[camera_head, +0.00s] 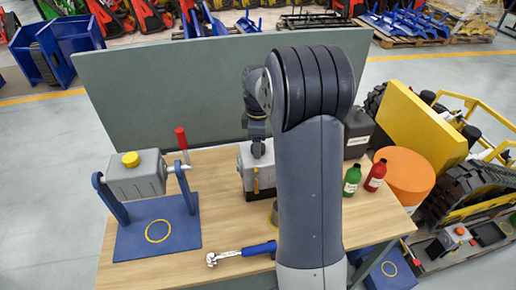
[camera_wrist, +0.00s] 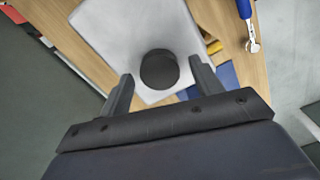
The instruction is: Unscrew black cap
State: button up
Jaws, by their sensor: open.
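The black cap (camera_wrist: 159,70) is a round dark disc on the pale top of a grey box-shaped unit (camera_wrist: 112,30). In the wrist view my gripper (camera_wrist: 161,69) is open, with one finger on each side of the cap. Gaps show between the fingers and the cap, and I cannot tell their exact height against it. In the head view my gripper (camera_head: 258,148) is over the same grey unit (camera_head: 246,170), which stands on the wooden table. There my arm hides part of the unit, and the cap cannot be made out.
A grey box with a yellow cap (camera_head: 131,159) hangs on a blue stand (camera_head: 180,232) at left. A blue-handled wrench (camera_head: 245,252) lies at the front. Green (camera_head: 352,180) and red (camera_head: 376,176) bottles and an orange cylinder (camera_head: 404,172) stand at right. A grey panel (camera_head: 160,95) rises behind.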

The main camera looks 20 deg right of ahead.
jog(key=m, duration=1.1)
jog(key=shift+m, duration=0.3)
jog(key=shift+c, duration=0.3)
jog(key=c, duration=0.8)
jog(key=n, duration=0.7)
jog(key=shift+n, duration=1.4)
